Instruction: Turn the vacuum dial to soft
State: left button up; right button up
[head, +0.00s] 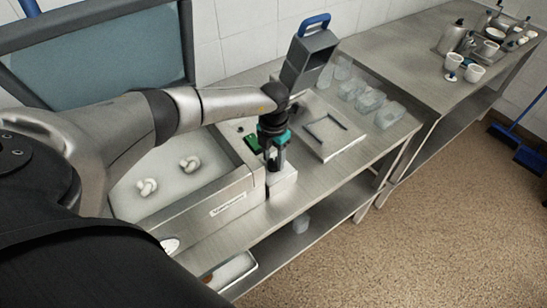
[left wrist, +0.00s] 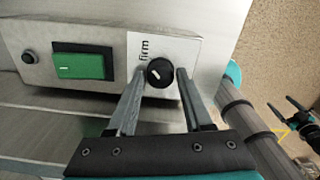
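The vacuum machine (head: 240,204) stands on the steel counter with its lid up. In the left wrist view its front panel (left wrist: 195,48) carries the round black dial (left wrist: 160,72) with a white pointer mark. The word "firm" is printed beside the dial; the word "soft" is not visible. My left gripper (left wrist: 160,76) is open, with one finger on each side of the dial and a small gap showing. It hides the dial in the head view (head: 274,168). A black and teal part at the left wrist view's right edge may be my right gripper (left wrist: 300,112); its state is unclear.
A green switch (left wrist: 80,66) and a black knob (left wrist: 28,57) sit on the same panel. White knotted pieces (head: 190,163) lie in the chamber.

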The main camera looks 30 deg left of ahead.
aim_at(273, 161)
pick_arm(q)
jog(key=o, duration=0.3)
notch_tip(273, 161, up, 15)
jog(key=shift+r+b, duration=0.15)
jog(key=shift+b, duration=0.15)
dwell(0.3)
dwell(0.4)
